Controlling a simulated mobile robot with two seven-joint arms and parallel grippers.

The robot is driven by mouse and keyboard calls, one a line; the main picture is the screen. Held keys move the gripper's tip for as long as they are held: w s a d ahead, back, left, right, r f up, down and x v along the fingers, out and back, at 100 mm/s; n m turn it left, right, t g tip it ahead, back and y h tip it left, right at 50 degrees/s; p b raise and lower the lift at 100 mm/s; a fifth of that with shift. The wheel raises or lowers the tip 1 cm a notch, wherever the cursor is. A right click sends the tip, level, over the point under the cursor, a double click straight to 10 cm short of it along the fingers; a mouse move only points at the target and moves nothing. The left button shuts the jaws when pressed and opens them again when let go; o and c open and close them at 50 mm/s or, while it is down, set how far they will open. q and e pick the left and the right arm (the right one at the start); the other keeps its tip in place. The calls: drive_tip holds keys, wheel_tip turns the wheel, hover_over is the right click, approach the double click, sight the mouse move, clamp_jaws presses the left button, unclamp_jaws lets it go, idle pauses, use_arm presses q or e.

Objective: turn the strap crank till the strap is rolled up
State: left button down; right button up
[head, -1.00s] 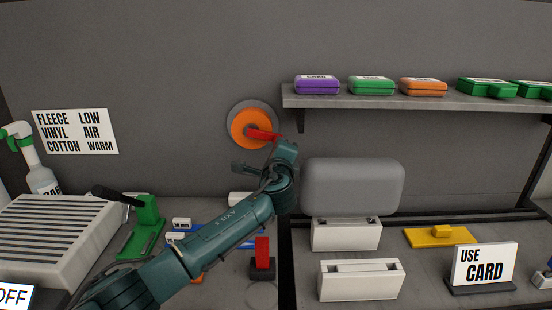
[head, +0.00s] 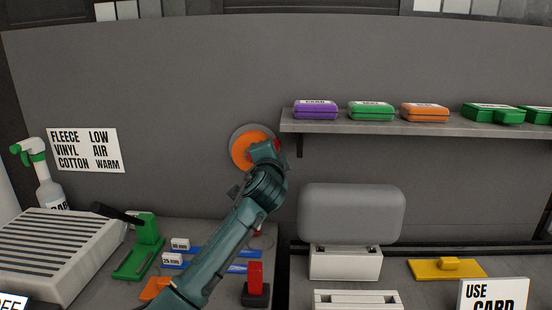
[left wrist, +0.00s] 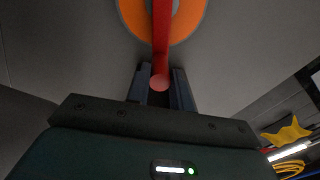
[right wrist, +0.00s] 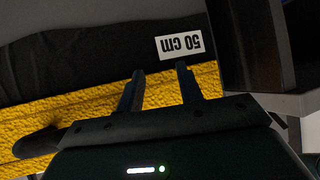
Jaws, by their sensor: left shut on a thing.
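The strap crank has an orange disc (head: 241,150) on a grey round plate, mounted on the back wall left of the shelf. Its red crank arm (left wrist: 162,35) runs down from the disc in the left wrist view and ends in a round red knob (left wrist: 159,82). My left gripper (left wrist: 160,88) is shut on that knob. In the head view my left gripper (head: 268,152) covers the right part of the disc and most of the red arm. My right gripper (right wrist: 157,76) is open and empty. No strap can be made out at the crank.
A shelf (head: 400,125) with coloured cases juts out right of the crank. A grey rounded block (head: 350,212) stands below it. A green tool (head: 145,240) stands at left.

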use_arm(q)
drive_tip(key=shift+a+r+n, duration=0.1)
drive_tip(key=shift+r+n, duration=0.15)
drive_tip(key=shift+n, duration=0.05)
drive_tip(key=c, duration=1.3)
unclamp_jaws()
drive_tip(key=shift+o, duration=0.2)
drive_tip(key=shift+f, duration=0.1)
drive_tip(key=s+b, duration=0.1)
drive_tip(key=s, duration=1.2)
drive_tip(key=shift+b, duration=0.35)
drive_tip(key=shift+s, duration=0.15)
